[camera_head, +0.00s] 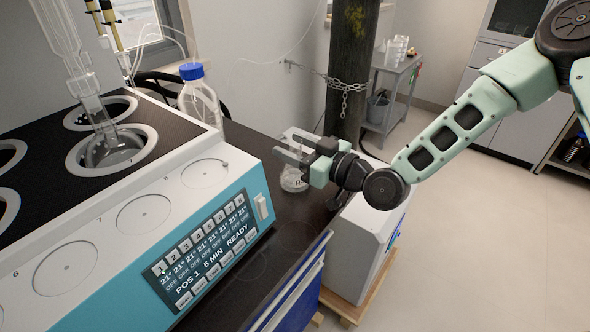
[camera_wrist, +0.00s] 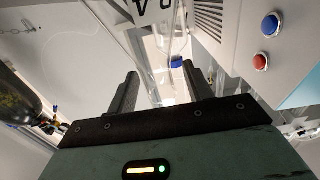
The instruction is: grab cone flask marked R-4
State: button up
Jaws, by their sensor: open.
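A clear cone flask (camera_head: 293,181) stands on the dark bench, just right of the distiller, in the head view. Part of its mark shows as "R"; the rest is hidden by my gripper. My gripper (camera_head: 287,148) is open, with its fingers pointing left, level with the flask's upper part. In the wrist view my gripper (camera_wrist: 161,88) has its two dark fingers apart. A black mark on a white patch (camera_wrist: 140,8) shows at the top edge, cut off. Clear glass shows faintly near the fingers, but I cannot tell whether the neck is between them.
The distiller (camera_head: 225,174), with a teal panel, fills the left. A blue-capped bottle (camera_head: 199,97) stands behind the flask, to the left. A dark post with a chain (camera_head: 345,82) rises behind my gripper. A white box unit (camera_head: 350,250) is below my arm.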

jog(key=shift+c, duration=0.3)
jog(key=c, duration=1)
grip_shut()
jog(key=shift+r, duration=0.1)
